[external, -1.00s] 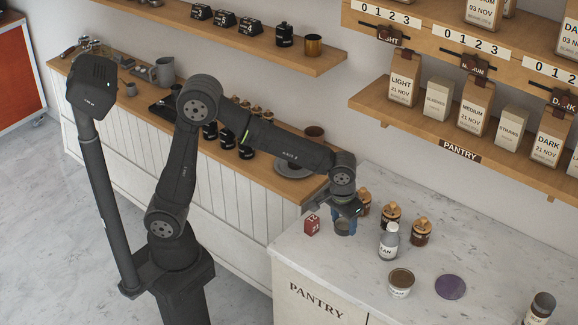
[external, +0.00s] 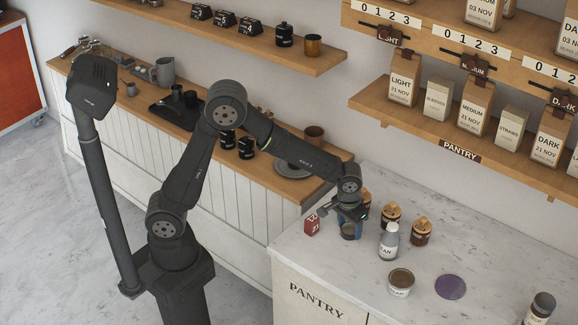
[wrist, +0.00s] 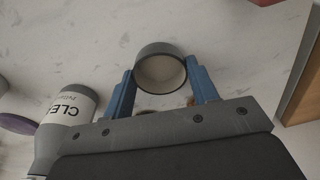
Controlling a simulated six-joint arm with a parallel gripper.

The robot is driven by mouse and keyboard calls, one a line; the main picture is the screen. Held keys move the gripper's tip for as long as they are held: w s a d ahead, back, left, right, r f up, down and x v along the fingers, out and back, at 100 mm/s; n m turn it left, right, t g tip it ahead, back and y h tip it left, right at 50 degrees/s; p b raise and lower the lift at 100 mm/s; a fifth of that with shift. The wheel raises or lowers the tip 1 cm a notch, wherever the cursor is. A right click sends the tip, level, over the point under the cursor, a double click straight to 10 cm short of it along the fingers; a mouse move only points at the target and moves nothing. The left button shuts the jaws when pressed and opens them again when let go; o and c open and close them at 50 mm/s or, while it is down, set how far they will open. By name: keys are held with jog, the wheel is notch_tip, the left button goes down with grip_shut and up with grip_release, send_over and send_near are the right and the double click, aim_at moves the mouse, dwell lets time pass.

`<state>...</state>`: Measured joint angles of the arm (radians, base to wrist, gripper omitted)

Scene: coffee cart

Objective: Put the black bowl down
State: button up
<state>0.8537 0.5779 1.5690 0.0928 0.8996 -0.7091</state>
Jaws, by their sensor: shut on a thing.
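The black bowl (external: 348,233) is small and round, with a dark wall and a paler inside. In the wrist view the bowl (wrist: 160,70) sits between the two blue fingers of my gripper (wrist: 162,88), which are shut on its sides. In the external view my gripper (external: 350,220) points down over the left back part of the marble counter (external: 330,262), with the bowl low at its fingertips. I cannot tell whether the bowl touches the counter. The fingers hide part of its wall.
A red block (external: 311,225) stands just left of the bowl. A white-and-grey CLEAN bottle (external: 389,241) and wooden-lidded jars (external: 420,233) stand to the right. A tub (external: 400,283) and a purple disc (external: 450,287) lie nearer the front. The counter's front left is clear.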

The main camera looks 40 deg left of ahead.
jog(key=shift+f, duration=0.1)
jog(key=o, duration=1)
jog(key=r, duration=0.4)
jog(key=s+r, duration=0.1)
jog(key=r, duration=0.7)
jog(key=shift+s+a, duration=0.15)
jog(key=shift+s, duration=0.05)
